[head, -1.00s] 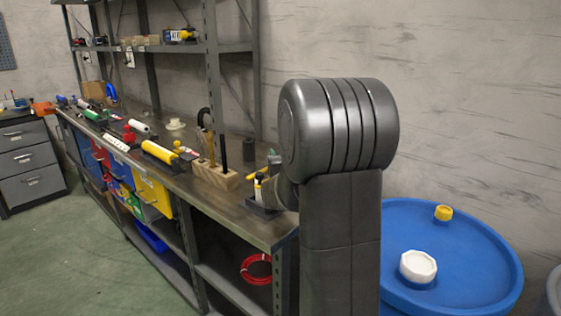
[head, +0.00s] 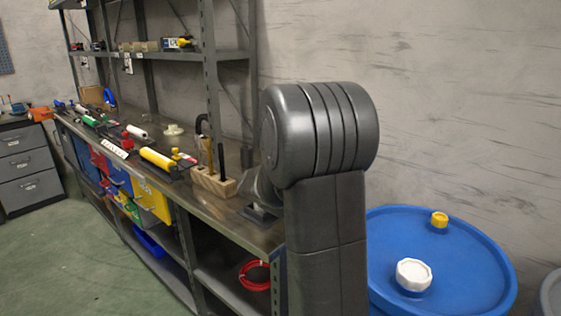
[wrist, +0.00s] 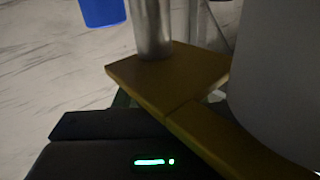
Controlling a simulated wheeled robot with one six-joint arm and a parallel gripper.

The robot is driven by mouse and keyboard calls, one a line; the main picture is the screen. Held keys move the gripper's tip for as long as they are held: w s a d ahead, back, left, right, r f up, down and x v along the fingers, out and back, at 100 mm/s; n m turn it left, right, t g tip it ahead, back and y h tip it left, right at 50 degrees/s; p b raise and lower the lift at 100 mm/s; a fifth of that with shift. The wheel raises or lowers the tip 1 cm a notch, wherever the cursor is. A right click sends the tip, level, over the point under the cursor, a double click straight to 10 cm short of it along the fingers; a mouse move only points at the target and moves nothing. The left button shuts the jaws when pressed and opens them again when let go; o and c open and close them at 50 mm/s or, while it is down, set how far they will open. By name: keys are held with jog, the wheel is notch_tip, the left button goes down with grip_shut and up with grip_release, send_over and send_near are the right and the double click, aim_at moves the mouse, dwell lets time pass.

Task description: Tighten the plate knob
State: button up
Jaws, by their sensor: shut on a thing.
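In the wrist view, the dark body of my gripper with a green light fills the bottom. Ochre flat pieces (wrist: 170,80) lie just in front of it. A shiny metal post (wrist: 152,28) rises behind them, and a large grey rounded body (wrist: 285,75) fills the right. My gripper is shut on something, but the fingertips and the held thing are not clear. In the head view, my arm hides my gripper. A dark base (head: 261,215) sits on the bench (head: 225,208) beside my arm. I cannot pick out the plate knob for sure.
Yellow (head: 160,160) and red (head: 126,135) tools lie along the bench. A wooden block (head: 212,184) holds upright tools near my arm. A blue drum (head: 450,265) stands at the right. The green floor (head: 70,250) at left is clear.

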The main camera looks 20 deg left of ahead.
jog(key=shift+r, duration=0.15)
jog(key=o, duration=1)
notch_tip(320, 180, up, 10)
jog(key=p, duration=0.3)
jog(key=shift+p, duration=0.3)
